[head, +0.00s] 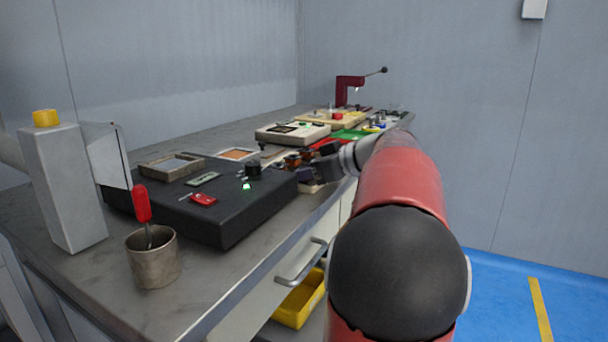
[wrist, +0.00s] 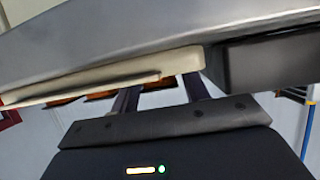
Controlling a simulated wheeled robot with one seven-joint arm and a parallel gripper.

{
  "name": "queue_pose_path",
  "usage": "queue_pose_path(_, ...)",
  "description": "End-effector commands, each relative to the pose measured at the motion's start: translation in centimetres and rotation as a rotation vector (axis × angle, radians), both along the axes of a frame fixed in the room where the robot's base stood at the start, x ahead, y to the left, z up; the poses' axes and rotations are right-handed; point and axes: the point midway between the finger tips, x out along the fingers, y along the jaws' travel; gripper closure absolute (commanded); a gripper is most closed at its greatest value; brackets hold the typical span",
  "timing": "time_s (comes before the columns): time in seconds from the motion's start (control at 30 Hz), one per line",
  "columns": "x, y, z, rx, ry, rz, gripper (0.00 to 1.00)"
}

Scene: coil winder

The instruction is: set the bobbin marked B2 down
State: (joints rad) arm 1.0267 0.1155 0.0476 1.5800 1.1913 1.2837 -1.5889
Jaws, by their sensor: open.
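No B2 mark is readable in either view. In the head view, copper-brown bobbins (head: 292,161) stand on the bench just left of my gripper (head: 318,167). I cannot tell which one is B2. My gripper is at the bench's front edge, small and partly merged with dark things around it. In the wrist view my gripper (wrist: 160,92) has its two dark fingers apart, with the tips hidden behind a pale board edge (wrist: 140,70). Orange-brown pieces (wrist: 102,95) show beside and between the fingers. No bobbin is clearly seen held.
A black box (head: 235,212) with small parts on top fills the near bench (head: 222,287). A cup with a red-handled tool (head: 152,262) stands in front. A cream device (head: 292,133) and a dark red press (head: 345,88) are farther back. A drawer handle (head: 300,265) juts out below.

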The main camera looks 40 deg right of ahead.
Motion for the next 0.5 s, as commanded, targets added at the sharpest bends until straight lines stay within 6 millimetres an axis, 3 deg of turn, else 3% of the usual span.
queue_pose_path(0.27,0.30,0.12,-0.16,0.000,0.000,0.000,0.56)
queue_pose_path(0.5,0.27,0.10,-0.13,0.000,0.000,0.000,0.87)
